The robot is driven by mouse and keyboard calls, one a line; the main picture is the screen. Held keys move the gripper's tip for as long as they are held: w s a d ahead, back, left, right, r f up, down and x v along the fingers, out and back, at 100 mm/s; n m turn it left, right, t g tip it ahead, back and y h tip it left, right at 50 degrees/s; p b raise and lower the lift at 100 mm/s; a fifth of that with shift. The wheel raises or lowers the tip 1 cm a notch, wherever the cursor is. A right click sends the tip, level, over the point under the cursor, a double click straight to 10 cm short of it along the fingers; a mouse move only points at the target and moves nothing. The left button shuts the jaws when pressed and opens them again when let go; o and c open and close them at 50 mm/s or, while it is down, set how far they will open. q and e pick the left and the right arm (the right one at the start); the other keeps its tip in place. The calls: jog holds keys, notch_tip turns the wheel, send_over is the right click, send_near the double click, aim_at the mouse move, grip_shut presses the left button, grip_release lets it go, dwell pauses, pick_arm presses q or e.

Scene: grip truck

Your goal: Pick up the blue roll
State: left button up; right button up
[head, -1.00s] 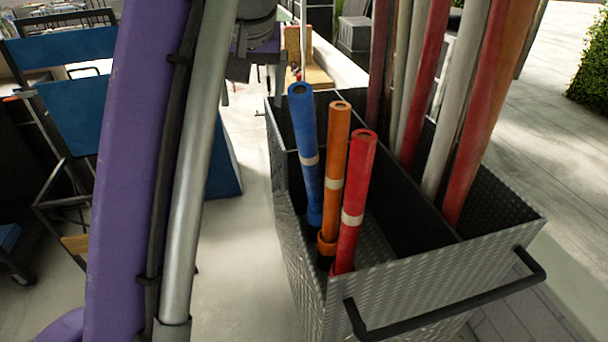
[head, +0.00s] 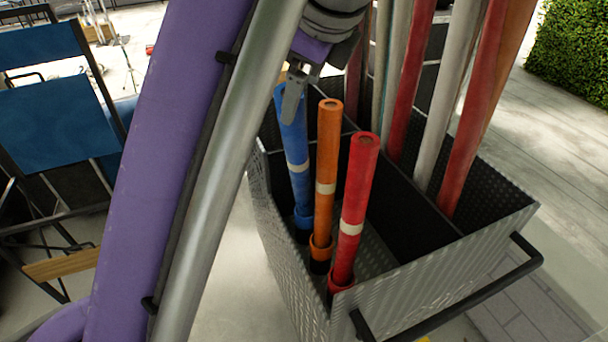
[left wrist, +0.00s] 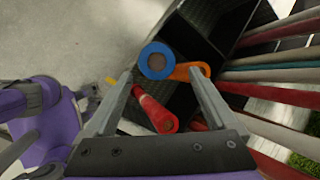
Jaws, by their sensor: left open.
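The blue roll (head: 295,160) stands upright, slightly tilted, in the left compartment of a grey metal bin (head: 400,290). An orange roll (head: 327,150) and a red roll (head: 355,200) stand beside it in the same compartment. My left gripper (head: 291,100) is at the blue roll's top end and hides part of it. In the left wrist view my left gripper (left wrist: 162,85) is open, and the round end of the blue roll (left wrist: 157,61) shows between and just beyond its fingertips. I cannot tell whether they touch. My right gripper is not in view.
Tall red and grey rolls (head: 440,100) stand in the bin's right compartment. A black handle (head: 465,295) sticks out at the bin's front. A blue folding chair (head: 55,120) stands at the left. Bare floor lies left of the bin.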

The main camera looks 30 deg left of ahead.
aim_at(291, 149)
pick_arm(q)
jog(key=shift+w+a+f, duration=0.1)
jog(key=shift+a+f, duration=0.2)
jog(key=shift+f, duration=0.6)
jog(key=shift+a+f+b, duration=0.3)
jog(key=shift+f+b, duration=0.05)
jog(key=shift+f, duration=0.1)
jog(key=x, duration=0.4)
jog(key=shift+w+a+f+b, duration=0.1)
jog(key=shift+w+a+b, duration=0.2)
jog(key=shift+w, duration=0.15)
jog(key=shift+a+f, duration=0.2)
jog(key=shift+f, duration=0.1)
jog(key=shift+s, duration=0.1)
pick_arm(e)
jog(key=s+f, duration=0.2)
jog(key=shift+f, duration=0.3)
pick_arm(q)
jog(key=c, duration=0.4)
grip_shut()
